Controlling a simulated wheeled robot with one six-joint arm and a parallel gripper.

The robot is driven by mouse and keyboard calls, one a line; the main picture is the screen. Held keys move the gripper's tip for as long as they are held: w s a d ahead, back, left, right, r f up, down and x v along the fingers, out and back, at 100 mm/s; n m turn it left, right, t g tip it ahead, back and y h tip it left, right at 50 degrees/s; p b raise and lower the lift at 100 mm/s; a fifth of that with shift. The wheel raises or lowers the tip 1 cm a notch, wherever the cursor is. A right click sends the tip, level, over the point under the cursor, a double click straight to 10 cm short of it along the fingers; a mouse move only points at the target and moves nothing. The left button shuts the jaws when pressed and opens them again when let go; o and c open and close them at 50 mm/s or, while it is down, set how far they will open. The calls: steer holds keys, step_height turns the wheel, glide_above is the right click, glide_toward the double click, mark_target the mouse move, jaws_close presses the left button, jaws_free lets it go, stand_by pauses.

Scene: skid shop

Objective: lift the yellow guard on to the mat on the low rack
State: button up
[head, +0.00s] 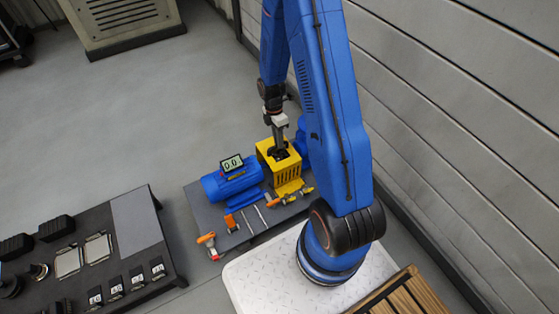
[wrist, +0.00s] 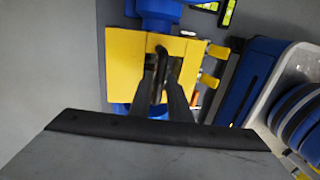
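The yellow guard (head: 274,153) is a box-shaped cover standing on the dark skid plate, between the blue motor and my arm. In the wrist view the guard (wrist: 124,75) shows from above, with a dark handle (wrist: 161,58) on its top. My gripper (head: 280,150) is pointing down at the guard's top. In the wrist view my gripper (wrist: 163,80) has its two fingers apart, one on each side of the handle; contact is not clear. The low rack (head: 160,262) stands at the lower left, with a plain grey mat (head: 136,220) at its right end.
The blue motor (head: 228,184) with a small display (head: 232,163) lies left of the guard. Orange-handled valves (head: 207,239) and thin rods stand along the skid's front. The rack also carries dark blocks, metal plates and labelled pieces. A ribbed wall (head: 470,90) is at right.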

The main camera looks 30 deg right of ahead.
mark_target(281, 162)
steer(key=shift+s+f, duration=0.15)
steer(key=shift+f, duration=0.6)
steer(key=shift+s+f, duration=0.15)
steer(key=shift+f, duration=0.6)
steer(key=shift+a, duration=0.1)
jaws_close()
